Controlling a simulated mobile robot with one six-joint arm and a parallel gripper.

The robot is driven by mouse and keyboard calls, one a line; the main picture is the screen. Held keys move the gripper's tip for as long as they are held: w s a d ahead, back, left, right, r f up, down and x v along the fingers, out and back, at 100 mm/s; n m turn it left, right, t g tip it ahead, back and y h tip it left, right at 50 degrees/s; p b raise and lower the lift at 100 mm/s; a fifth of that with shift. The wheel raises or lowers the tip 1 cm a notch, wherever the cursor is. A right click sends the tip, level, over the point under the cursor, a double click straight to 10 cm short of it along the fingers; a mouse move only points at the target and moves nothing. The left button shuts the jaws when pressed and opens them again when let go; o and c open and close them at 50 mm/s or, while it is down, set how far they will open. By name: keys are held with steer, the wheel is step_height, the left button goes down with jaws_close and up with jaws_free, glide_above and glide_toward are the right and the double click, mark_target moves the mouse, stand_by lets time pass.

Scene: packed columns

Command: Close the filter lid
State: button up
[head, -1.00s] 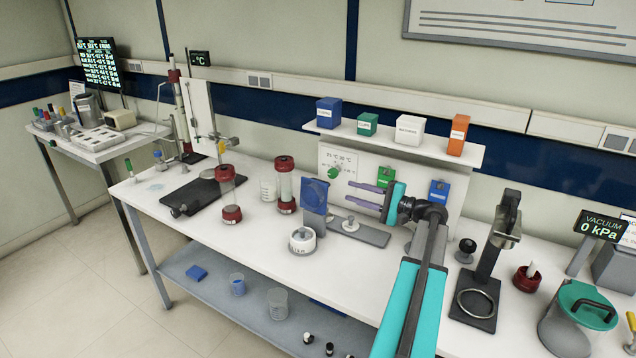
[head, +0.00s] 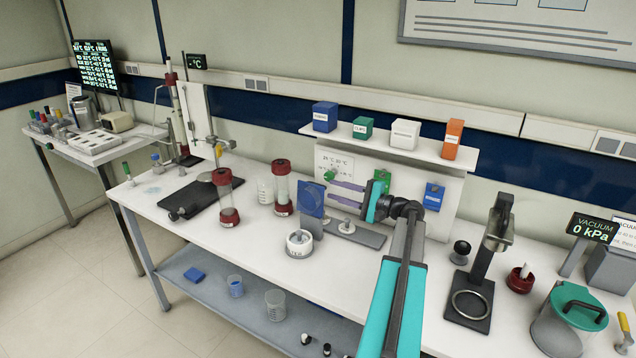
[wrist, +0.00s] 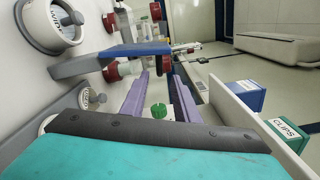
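The filter lid appears to be the blue plate (head: 311,199) standing upright, swung open, beside a low white round pot (head: 299,243) with a knob in it. In the wrist view the blue lid (wrist: 138,49) shows edge-on, and the white pot (wrist: 50,22) is at the upper left. My gripper (head: 334,191) is just right of the lid in the head view. Its two purple fingers are apart with nothing held between them; they also show in the wrist view (wrist: 159,76). Whether a fingertip touches the lid, I cannot tell.
Two red-capped clear columns (head: 282,188) (head: 225,196) stand left of the lid. A grey plate (head: 362,235) with a small knob lies below my gripper. A panel with a green knob (head: 329,176) stands behind. The bench front around the pot is clear.

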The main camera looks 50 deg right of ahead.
steer(key=p+x, duration=0.2)
steer(key=x, duration=0.6)
steer(key=shift+w+p, duration=0.1)
steer(key=shift+p, duration=0.2)
jaws_close()
